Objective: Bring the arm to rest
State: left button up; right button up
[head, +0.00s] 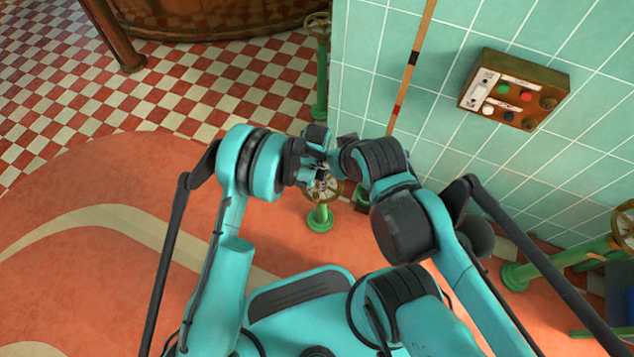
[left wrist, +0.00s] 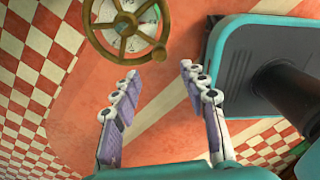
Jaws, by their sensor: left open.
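My left gripper (head: 318,178) is in the middle of the head view, at the end of the bent left arm. In the left wrist view the same gripper (left wrist: 159,71) has its two fingers spread wide with nothing between them. A brass handwheel (left wrist: 127,26) shows beyond the fingertips, to the upper left and apart from them. My right arm bends inward so that its wrist (head: 372,160) is close beside the left gripper. The right gripper's fingers cannot be made out.
A green valve pedestal (head: 319,217) stands below the grippers. A tiled wall (head: 440,120) on the right carries a control box (head: 514,89), and a striped pole (head: 409,72) leans there. Another green valve stand (head: 516,275) is at lower right. The orange floor (head: 110,190) at left is clear.

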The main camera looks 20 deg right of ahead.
dwell(0.4)
pick_arm(q)
jog(key=w+a+r+m+t+h, duration=0.1)
jog(key=a+r+m, duration=0.3)
jog(key=a+r, duration=0.6)
jog(key=w+a+r+m+t, duration=0.2)
jog(key=a+r+m, duration=0.4)
jog(key=r, duration=0.9)
jog(key=s+a+r+m+t, duration=0.1)
jog(key=s+a+r+m, duration=0.2)
jog(key=s+a, duration=0.2)
jog(key=s+a+r+m+t, duration=0.1)
jog(key=s+a+m, duration=0.3)
jog(key=a, duration=0.4)
jog(key=s+a+r+m+t+y, duration=0.1)
jog(key=s+a+r+m+t, duration=0.1)
jog(key=s+a, duration=0.4)
notch_tip(320, 180, up, 3)
jog(key=shift+s+a+f+m, duration=0.25)
jog(key=shift+a+m, duration=0.2)
jog(key=shift+m, duration=0.25)
